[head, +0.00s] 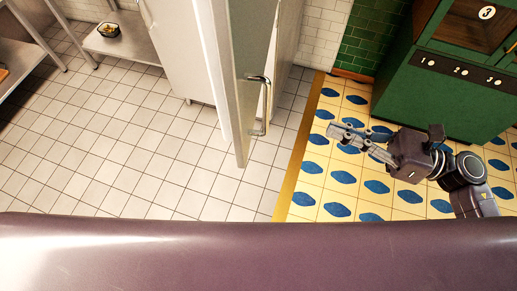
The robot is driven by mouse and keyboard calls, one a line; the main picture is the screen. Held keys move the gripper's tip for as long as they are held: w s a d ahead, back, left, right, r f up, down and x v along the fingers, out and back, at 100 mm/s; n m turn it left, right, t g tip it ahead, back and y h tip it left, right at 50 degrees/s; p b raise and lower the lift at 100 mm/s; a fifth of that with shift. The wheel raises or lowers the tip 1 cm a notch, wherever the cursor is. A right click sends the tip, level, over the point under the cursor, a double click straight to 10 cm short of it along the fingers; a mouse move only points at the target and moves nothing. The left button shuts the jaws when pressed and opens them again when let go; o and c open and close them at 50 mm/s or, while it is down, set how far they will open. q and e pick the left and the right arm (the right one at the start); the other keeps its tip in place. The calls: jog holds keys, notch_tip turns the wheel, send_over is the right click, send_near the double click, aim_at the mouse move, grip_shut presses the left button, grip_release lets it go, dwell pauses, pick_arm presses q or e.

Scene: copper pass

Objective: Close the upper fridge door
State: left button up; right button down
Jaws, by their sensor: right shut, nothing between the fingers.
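The upper fridge door (224,75) is a tall pale panel in the middle of the head view. It stands open, swung out towards me and seen almost edge-on. Its metal bar handle (266,105) is on the right-hand face. My right gripper (336,133) is to the right of the door and handle, clearly apart from both in the picture. Its fingers are shut and empty, pointing left towards the door. The fridge's inside cannot be made out. My left gripper is not in view.
A white cabinet front (178,45) stands left of the door. A metal shelf (125,45) with a small dark food tray (108,30) is at the upper left. A green stove (450,90) stands at the right. Tiled floor (110,130) is clear at the left.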

jog(key=s+a+r+n+g, duration=0.1)
jog(key=s+a+n+g, duration=0.15)
jog(key=s+n, duration=0.2)
jog(key=p, duration=0.7)
send_near(244, 138)
jog(key=shift+g, duration=0.35)
jog(key=a, duration=0.2)
jog(key=a+r, duration=0.1)
jog(key=a, duration=0.1)
jog(key=w+a, duration=0.1)
jog(key=a, duration=0.1)
jog(key=shift+r, duration=0.2)
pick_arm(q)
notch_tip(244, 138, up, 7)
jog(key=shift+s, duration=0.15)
pick_arm(e)
jog(key=shift+a+f, duration=0.2)
jog(key=shift+a, duration=0.25)
